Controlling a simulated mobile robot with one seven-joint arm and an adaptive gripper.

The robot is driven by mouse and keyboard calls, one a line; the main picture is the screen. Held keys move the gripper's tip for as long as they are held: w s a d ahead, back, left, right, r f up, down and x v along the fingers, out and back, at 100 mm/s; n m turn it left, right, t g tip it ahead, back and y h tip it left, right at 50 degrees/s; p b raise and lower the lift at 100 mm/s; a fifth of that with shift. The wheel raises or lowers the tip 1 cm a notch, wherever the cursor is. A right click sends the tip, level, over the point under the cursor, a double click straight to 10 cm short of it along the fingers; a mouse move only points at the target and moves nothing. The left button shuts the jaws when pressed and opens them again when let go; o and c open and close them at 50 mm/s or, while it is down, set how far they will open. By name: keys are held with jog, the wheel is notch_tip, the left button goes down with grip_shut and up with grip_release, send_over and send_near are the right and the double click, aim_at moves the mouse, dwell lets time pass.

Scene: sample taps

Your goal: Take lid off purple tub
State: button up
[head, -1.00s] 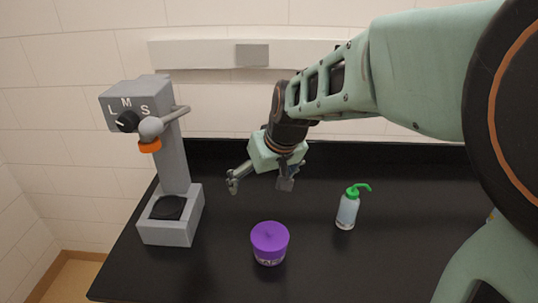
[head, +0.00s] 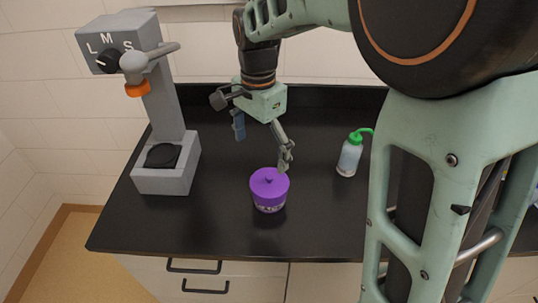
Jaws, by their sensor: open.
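The purple tub (head: 268,201) stands upright on the black bench top, in the middle of the head view. Its purple lid (head: 269,183), with a small knob on top, sits on it. My gripper (head: 262,150) is open and empty, pointing down above and behind the tub. Its right finger appears close to the lid's back right edge in the picture; I cannot tell whether they touch. The left finger is farther up and to the left, clear of the lid.
A grey tap machine (head: 168,172) marked L, M, S, with an orange nozzle, stands on the left. A wash bottle (head: 349,157) with a green top stands right of the tub. The bench (head: 220,225) is clear in front of the tub. Drawers (head: 205,275) are below.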

send_over(268, 178)
jog(key=a, duration=0.2)
jog(key=f, duration=0.4)
jog(key=shift+d+f, duration=0.25)
jog(key=shift+w+d+f+p, duration=0.15)
jog(key=shift+d+f, duration=0.1)
jog(key=shift+f, duration=0.6)
jog(key=shift+d+f+p, duration=0.1)
jog(key=shift+d+f, duration=0.15)
jog(key=shift+f, duration=0.65)
jog(key=shift+w+d+f+p, duration=0.15)
jog(key=shift+d+f, duration=0.1)
jog(key=shift+f, duration=0.6)
jog(key=shift+s, duration=0.2)
jog(key=c, duration=1.9)
grip_shut()
